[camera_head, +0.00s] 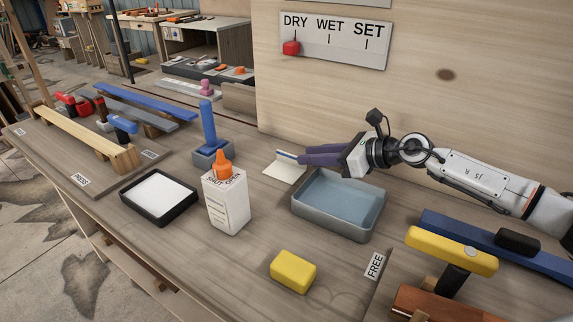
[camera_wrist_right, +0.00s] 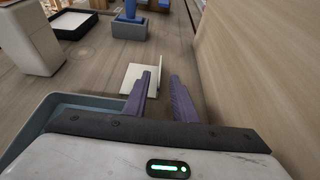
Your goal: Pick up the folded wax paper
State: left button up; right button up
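The folded wax paper (camera_head: 281,171) is a small cream-white sheet on the bench, beyond the blue-grey tray, with a raised fold along one edge. My right gripper (camera_head: 299,156) comes in from the right, its purple fingers low over the bench at the paper's raised edge. In the right wrist view the paper (camera_wrist_right: 133,73) lies mostly left of the fingers, partly hidden behind the left one. The right gripper (camera_wrist_right: 162,77) is open there, with a clear gap between its fingers; whether either finger touches the paper cannot be told. My left gripper is not in view.
The blue-grey tray (camera_head: 338,232) stands just below my right gripper. A white bottle with an orange cap (camera_head: 226,205), a blue-handled block (camera_head: 209,137) and a black tray (camera_head: 159,211) stand to the left. A yellow block (camera_head: 293,271) lies in front. A wooden wall (camera_head: 420,130) rises behind.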

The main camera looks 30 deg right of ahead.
aim_at(294, 156)
jog(key=shift+p+x, duration=0.3)
jog(key=shift+x, duration=2.75)
grip_shut()
